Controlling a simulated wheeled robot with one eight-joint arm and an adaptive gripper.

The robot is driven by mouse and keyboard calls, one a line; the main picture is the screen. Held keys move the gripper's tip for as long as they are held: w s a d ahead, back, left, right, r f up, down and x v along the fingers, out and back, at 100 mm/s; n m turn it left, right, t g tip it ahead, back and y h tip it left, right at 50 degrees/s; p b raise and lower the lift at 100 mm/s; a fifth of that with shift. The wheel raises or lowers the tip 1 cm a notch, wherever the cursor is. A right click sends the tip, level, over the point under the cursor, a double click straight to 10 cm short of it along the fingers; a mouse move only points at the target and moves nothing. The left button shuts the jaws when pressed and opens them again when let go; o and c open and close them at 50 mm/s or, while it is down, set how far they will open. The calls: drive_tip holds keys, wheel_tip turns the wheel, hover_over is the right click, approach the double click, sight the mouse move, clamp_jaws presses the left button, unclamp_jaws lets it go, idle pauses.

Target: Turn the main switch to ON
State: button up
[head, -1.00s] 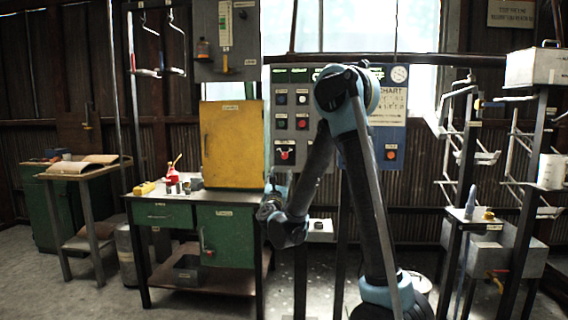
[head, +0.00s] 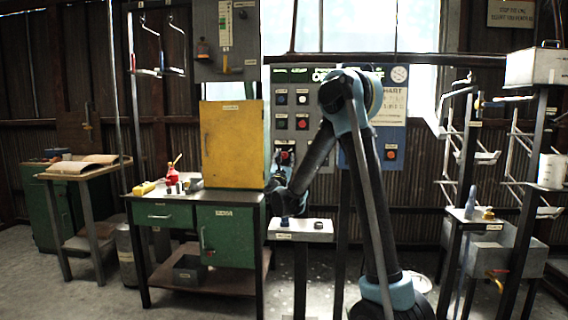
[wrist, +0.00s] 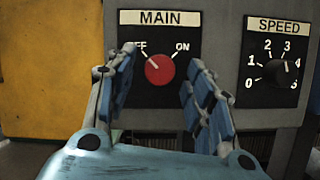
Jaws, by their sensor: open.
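The main switch (wrist: 160,69) is a round red knob on a black plate labelled MAIN, with OFF at its upper left and ON at its upper right. Its white pointer mark points up and left, to OFF. In the head view, the switch (head: 285,157) sits low on the grey control panel, partly hidden by my wrist. My gripper (wrist: 160,90) is open, with blue-padded fingers spread on the left and right of the knob in the picture. The knob shows between the fingers, beyond them; no contact is visible. My gripper's fingertips are hard to make out in the head view.
A speed dial (wrist: 284,69) is right of the switch. A yellow cabinet (head: 232,145) stands on the green workbench (head: 165,213) to the left. Buttons (head: 302,124) sit above the switch. A small grey box (head: 300,230) is below my wrist.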

drive_tip(key=c, duration=1.1)
drive_tip(key=shift+o, duration=0.2)
drive_tip(key=shift+m, duration=0.5)
drive_tip(key=m+h, duration=0.1)
drive_tip(key=m, duration=0.1)
drive_tip(key=m+h, duration=0.2)
drive_tip(key=m, duration=0.1)
drive_tip(key=shift+a+g, duration=0.2)
drive_tip(key=shift+g, duration=0.2)
drive_tip(key=m+g+h, duration=0.1)
drive_tip(key=m, duration=0.2)
drive_tip(key=m+g+h, duration=0.1)
drive_tip(key=m, duration=0.2)
drive_tip(key=shift+a+r, duration=0.1)
drive_tip(key=shift+r, duration=0.1)
drive_tip(key=m+g, duration=0.1)
drive_tip(key=m, duration=0.1)
drive_tip(key=m+h, duration=0.1)
drive_tip(key=m, duration=0.2)
drive_tip(key=shift+r+g, duration=0.15)
drive_tip(key=shift+g, duration=0.25)
drive_tip(key=shift+s+a+r+m+g, duration=0.1)
drive_tip(key=shift+m+g, duration=0.35)
drive_tip(key=shift+m, duration=0.75)
drive_tip(key=shift+r+m+g, duration=0.1)
drive_tip(key=shift+m+g, duration=0.35)
drive_tip(key=shift+m, duration=0.75)
